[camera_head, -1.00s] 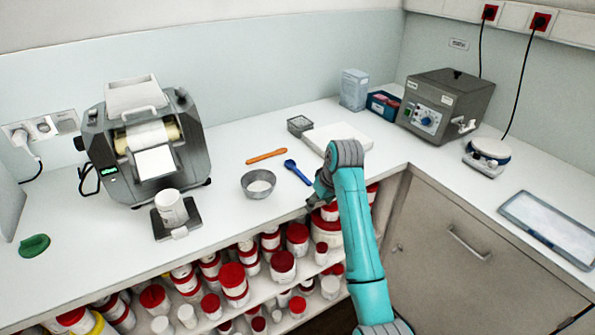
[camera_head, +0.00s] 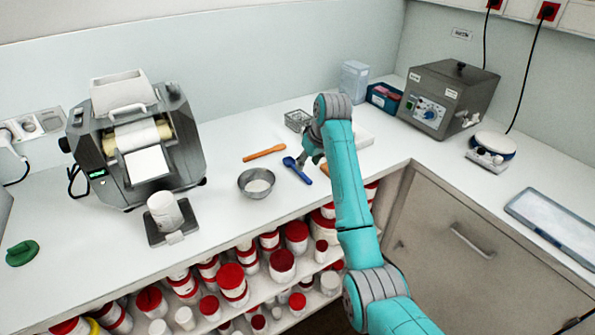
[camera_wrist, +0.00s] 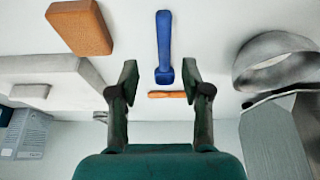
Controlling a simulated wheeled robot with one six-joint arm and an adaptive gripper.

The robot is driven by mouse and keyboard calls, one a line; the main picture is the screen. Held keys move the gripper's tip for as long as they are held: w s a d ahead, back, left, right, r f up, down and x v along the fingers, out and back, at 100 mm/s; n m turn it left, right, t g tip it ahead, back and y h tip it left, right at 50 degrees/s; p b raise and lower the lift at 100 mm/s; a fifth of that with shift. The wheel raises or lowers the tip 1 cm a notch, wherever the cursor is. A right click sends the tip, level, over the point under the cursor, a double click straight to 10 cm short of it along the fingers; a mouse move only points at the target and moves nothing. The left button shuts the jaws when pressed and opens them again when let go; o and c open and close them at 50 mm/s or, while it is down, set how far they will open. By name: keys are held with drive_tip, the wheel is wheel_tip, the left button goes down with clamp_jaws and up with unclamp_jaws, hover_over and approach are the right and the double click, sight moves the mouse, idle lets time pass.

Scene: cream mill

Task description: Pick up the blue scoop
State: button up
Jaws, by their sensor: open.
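The blue scoop (camera_head: 297,170) lies on the white counter between the metal bowl and my arm. In the wrist view the scoop (camera_wrist: 164,45) lies ahead of and between my fingers, its handle towards the top of the picture and its bowl end nearer the fingertips. My gripper (camera_wrist: 160,78) is open, with nothing between its fingers. In the head view my gripper (camera_head: 313,158) is just right of the scoop, partly hidden by my wrist. I cannot tell its exact height above the counter.
A metal bowl (camera_head: 257,183) stands left of the scoop and an orange spatula (camera_head: 264,153) lies behind it. A wire basket (camera_head: 297,121) and a white slab (camera_head: 362,134) are farther back. An orange-brown block (camera_wrist: 80,27) lies near the scoop. Red-lidded jars (camera_head: 232,277) fill the shelf below.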

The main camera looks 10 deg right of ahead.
sight(302, 173)
drive_tip(key=shift+a+x, duration=0.15)
drive_tip(key=shift+x, duration=1.1)
drive_tip(key=shift+a+x, duration=0.1)
drive_tip(key=shift+x, duration=1.15)
drive_tip(key=shift+s, duration=0.1)
clamp_jaws()
